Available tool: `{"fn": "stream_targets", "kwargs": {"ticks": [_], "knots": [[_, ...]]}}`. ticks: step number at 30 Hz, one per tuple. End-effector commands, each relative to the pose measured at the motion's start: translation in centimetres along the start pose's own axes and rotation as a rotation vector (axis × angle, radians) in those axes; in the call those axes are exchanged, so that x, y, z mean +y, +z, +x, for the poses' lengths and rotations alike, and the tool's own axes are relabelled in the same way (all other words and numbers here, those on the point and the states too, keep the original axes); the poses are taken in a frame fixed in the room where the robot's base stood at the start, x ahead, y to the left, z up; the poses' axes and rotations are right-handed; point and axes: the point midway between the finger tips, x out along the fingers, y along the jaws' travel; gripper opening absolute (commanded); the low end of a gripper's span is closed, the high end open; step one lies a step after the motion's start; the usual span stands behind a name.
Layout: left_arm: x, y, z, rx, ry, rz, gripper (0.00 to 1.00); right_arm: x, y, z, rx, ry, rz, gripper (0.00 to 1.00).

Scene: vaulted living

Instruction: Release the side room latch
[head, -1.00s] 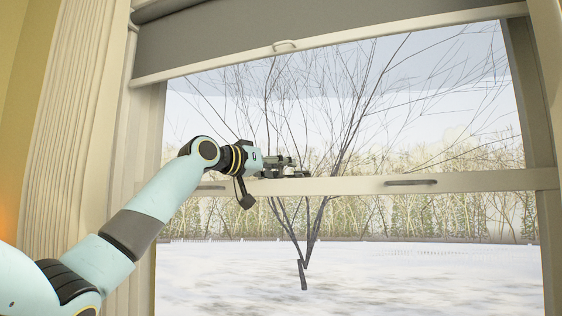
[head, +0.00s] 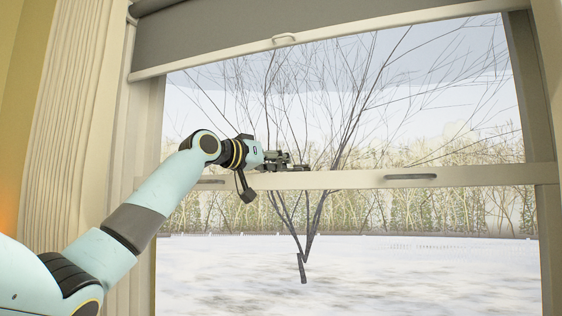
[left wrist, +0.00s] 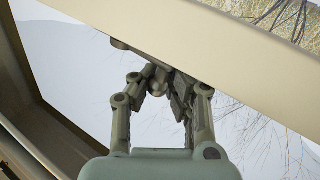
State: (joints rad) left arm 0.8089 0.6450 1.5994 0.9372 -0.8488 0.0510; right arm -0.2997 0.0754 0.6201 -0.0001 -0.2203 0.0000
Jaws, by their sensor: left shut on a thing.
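The window's middle rail (head: 350,179) crosses the head view, with a small dark latch (head: 299,167) on its top edge. My left gripper (head: 284,160) reaches in from the left and is at the latch, shut on it. The fingers hide part of the latch, so I cannot tell which way its lever points. In the left wrist view the gripper (left wrist: 165,82) has its fingertips close to the pale rail (left wrist: 210,40), and the latch is mostly hidden there. My right gripper is not in view.
A dark pull handle (head: 410,177) sits on the rail to the right, and another (head: 210,182) lies behind my arm. A grey blind (head: 300,22) hangs above. A pale curtain (head: 75,130) stands at the left, beside my arm. Snowy ground and a bare tree show through the glass.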

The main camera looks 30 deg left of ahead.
Motion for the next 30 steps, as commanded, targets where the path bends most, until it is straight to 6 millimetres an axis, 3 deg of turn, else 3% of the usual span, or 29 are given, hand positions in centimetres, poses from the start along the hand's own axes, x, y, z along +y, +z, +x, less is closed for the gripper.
{"fn": "stream_targets", "kwargs": {"ticks": [8, 19, 30], "knots": [[0.3, -0.1, -0.3, 0.018, -0.074, -0.003, 0.0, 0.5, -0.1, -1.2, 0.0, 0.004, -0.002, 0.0], [1.4, 0.2, -1.3, 0.088, -0.362, -0.01, 0.0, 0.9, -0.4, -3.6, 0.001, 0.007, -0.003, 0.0], [2.6, 0.9, -2.1, 0.169, -0.704, -0.015, 0.0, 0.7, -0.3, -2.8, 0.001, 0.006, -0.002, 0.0]]}}
